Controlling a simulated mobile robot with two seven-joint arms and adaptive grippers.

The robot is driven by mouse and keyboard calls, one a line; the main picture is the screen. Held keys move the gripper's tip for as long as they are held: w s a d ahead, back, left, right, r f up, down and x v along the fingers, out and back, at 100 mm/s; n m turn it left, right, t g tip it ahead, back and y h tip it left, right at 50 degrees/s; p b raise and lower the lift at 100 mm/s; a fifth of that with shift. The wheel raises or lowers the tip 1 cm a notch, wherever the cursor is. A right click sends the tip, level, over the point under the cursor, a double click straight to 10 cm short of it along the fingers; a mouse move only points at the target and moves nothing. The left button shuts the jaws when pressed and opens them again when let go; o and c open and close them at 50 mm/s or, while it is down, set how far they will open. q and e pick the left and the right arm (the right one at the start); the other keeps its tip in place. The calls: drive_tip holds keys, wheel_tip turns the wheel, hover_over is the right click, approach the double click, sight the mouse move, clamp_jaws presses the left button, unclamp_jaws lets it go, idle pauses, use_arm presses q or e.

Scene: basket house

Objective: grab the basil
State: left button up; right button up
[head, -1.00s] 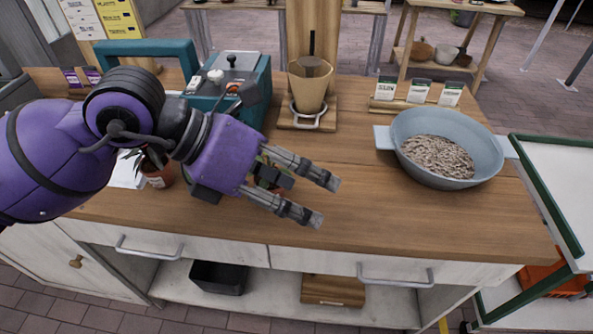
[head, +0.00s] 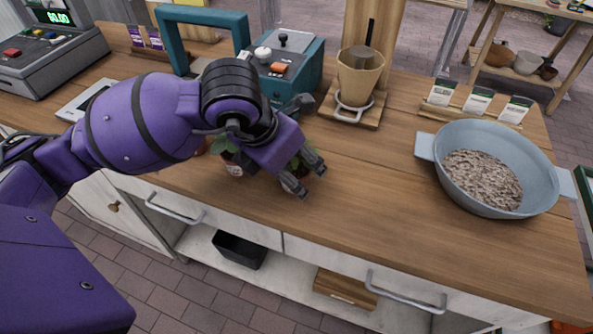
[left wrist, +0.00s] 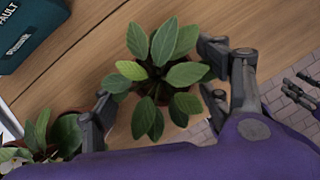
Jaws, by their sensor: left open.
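A potted plant with broad green leaves (left wrist: 165,70) stands on the wooden counter between the fingers of my open left gripper (head: 309,178). In the head view this plant (head: 294,183) is partly hidden by the gripper. The fingers are on either side of it, and I cannot tell whether they touch it. A second potted plant with rounder, darker leaves (left wrist: 45,135) stands to its left; it also shows in the head view (head: 232,165). No label naming the basil is legible. A grey gripper, probably my right one (left wrist: 301,90), shows small at the wrist view's right edge, its jaw state unclear.
A teal machine (head: 290,65) stands behind the plants, with a wooden stand holding a cone (head: 360,75) beside it. A blue-grey bowl of brown material (head: 452,190) and seed packets (head: 478,101) are at right. The counter middle is clear. A cash register (head: 45,55) is far left.

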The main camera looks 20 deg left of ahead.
use_arm(q)
drive_tip(key=shift+x, duration=1.05)
drive_tip(key=shift+a, duration=0.1)
drive_tip(key=shift+c, duration=0.3)
drive_tip(key=c, duration=1.3)
